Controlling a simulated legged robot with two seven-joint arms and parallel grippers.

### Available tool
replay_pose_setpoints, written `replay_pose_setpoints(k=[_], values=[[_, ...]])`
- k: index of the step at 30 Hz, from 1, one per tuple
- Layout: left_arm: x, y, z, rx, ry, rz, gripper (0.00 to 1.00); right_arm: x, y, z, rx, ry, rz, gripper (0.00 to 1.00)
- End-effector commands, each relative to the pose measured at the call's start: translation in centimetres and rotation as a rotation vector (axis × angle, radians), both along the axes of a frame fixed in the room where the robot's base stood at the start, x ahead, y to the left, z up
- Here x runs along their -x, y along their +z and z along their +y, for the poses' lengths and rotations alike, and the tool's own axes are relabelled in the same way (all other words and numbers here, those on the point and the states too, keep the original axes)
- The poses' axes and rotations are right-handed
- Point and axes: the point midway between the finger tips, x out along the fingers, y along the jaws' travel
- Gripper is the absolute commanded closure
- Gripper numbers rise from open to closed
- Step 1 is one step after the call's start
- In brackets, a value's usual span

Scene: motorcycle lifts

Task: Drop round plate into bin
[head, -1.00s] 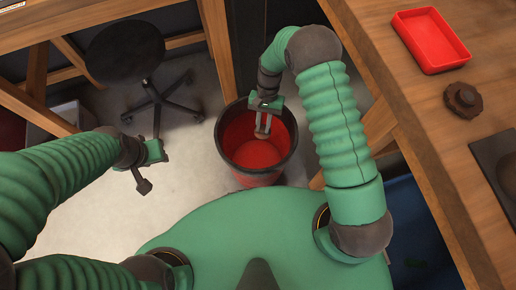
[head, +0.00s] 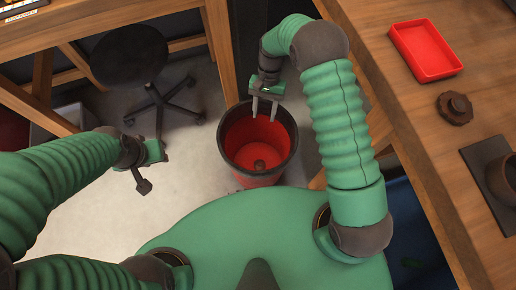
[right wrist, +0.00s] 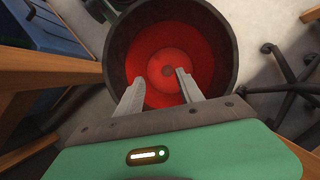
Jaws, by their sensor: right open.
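The bin (head: 228,150) is a dark-rimmed bucket with a red inside, standing on the floor; it also shows in the right wrist view (right wrist: 121,45).
A wooden bench at right holds a red tray (head: 427,48), a dark scalloped round piece (head: 455,107) and a dark cup (head: 502,176) on a dark square. A black wheeled stool (head: 128,55) stands at the back left. Bare floor lies left of the bin.

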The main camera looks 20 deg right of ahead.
Motion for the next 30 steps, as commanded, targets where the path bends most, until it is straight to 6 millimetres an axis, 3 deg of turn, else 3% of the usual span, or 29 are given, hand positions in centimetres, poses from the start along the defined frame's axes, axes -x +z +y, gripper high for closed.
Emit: replay_pose_setpoints(k=[1,3,9,14,26,30], values=[[0.0,1.1,0.0,0.000,0.000,0.000,0.64,-0.6,2.0,-0.3,0.001,-0.002,-0.004,0.56],[0.0,1.7,0.0,0.000,0.000,0.000,0.64,-1.3,3.8,-0.7,0.001,-0.001,-0.003,0.56],[0.0,2.7,0.0,0.000,0.000,0.000,0.64,-2.8,7.6,-1.4,0.001,0.000,0.000,0.56],[0.0,2.9,0.0,0.000,0.000,0.000,0.64,-3.1,8.5,-1.6,0.001,0.001,0.002,0.56],[0.0,2.8,0.0,0.000,0.000,0.000,0.64,-3.1,8.5,-1.6,0.002,0.001,0.001,0.56],[0.0,2.9,0.0,0.000,0.000,0.000,0.64,-2.4,9.9,-2.0,0.012,0.030,-0.055,0.56]])
